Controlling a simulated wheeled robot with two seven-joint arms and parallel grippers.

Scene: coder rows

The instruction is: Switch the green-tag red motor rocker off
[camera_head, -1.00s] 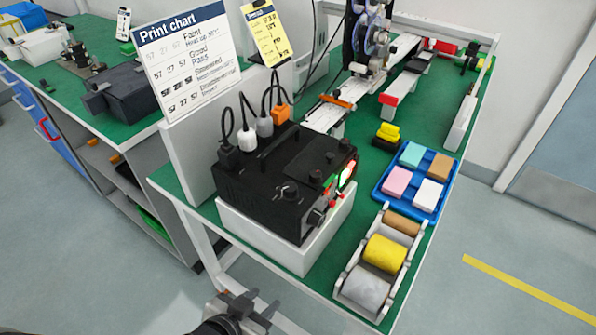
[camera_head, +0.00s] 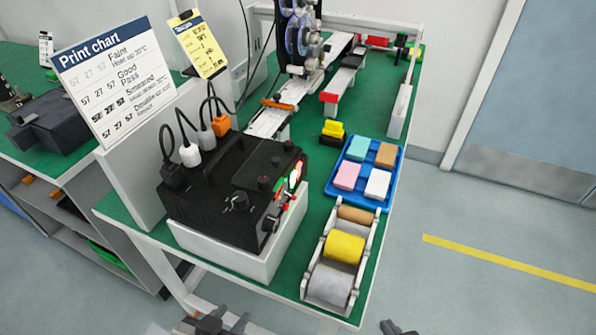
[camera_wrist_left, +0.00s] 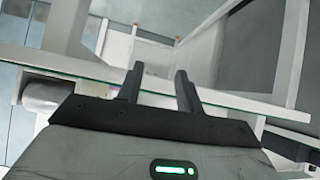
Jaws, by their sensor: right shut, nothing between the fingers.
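The black control box (camera_head: 225,190) stands on a white base near the front of the green-topped table. Its right-hand face carries small red and green switches (camera_head: 287,187) with a bright lit patch, seen at a steep angle. I cannot tell the red motor rocker, its green tag or its position apart from them. My left gripper (camera_head: 217,320) is at the bottom edge, in front of and below the box. In the left wrist view its two fingers (camera_wrist_left: 160,78) are apart and empty, near the table's frame. My right gripper (camera_head: 397,327) just shows at the bottom edge, shut and empty.
A roller rack (camera_head: 313,293) and a blue tray (camera_head: 393,190) with coloured blocks stand right of the box. Cables and a print chart (camera_head: 128,80) are behind it. The table's front edge lies between my grippers and the box. The floor at right is clear.

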